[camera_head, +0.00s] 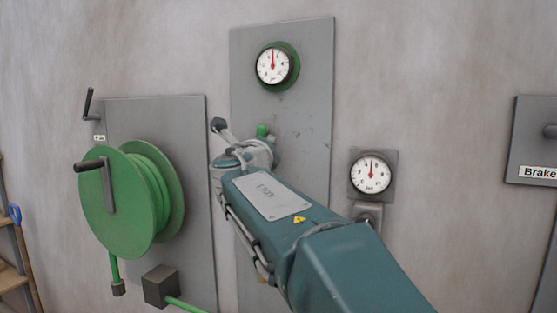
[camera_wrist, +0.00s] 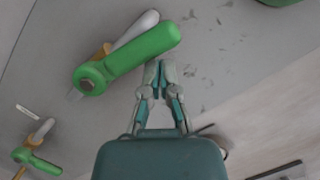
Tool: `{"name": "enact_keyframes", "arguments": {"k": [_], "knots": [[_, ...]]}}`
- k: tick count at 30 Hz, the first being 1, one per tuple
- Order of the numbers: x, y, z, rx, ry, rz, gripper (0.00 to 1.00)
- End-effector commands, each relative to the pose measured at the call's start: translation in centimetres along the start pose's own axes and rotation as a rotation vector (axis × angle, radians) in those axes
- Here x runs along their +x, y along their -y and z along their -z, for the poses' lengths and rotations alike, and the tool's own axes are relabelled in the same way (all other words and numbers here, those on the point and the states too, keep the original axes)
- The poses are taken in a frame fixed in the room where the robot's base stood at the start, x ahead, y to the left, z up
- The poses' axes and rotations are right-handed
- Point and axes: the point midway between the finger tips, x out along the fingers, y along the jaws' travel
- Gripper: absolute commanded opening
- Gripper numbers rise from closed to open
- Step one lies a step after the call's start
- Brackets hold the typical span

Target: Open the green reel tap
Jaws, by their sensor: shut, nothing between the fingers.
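In the wrist view a green lever handle (camera_wrist: 130,58) sits on a brass-coloured tap body, with a pale pipe beside it. My gripper (camera_wrist: 158,66) is shut and empty, its fingertips close to the handle's right end; I cannot tell whether they touch it. A second, smaller green-handled tap (camera_wrist: 37,158) shows at the lower left. In the head view a small green piece (camera_head: 262,130) shows just beyond my wrist, which hides the fingers and most of what is there. The green hose reel (camera_head: 125,200) with a dark crank hangs at the left.
A green-rimmed gauge (camera_head: 274,66) is on the tall grey panel (camera_head: 305,110) above my wrist. A second gauge (camera_head: 371,174) is to the right of my arm. A Brake panel (camera_head: 530,150) is at the far right. A blue-handled tool (camera_head: 15,214) stands at the left edge.

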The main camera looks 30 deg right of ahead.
Motion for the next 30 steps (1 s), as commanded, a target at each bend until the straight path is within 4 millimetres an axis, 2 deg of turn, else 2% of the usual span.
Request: {"name": "enact_keyframes", "arguments": {"k": [12, 30], "knots": [[0.3, -0.2, -1.1, -0.001, 0.0, 0.0, 0.0], [0.3, -0.2, -1.3, 0.0, 0.001, -0.001, 0.0]]}}
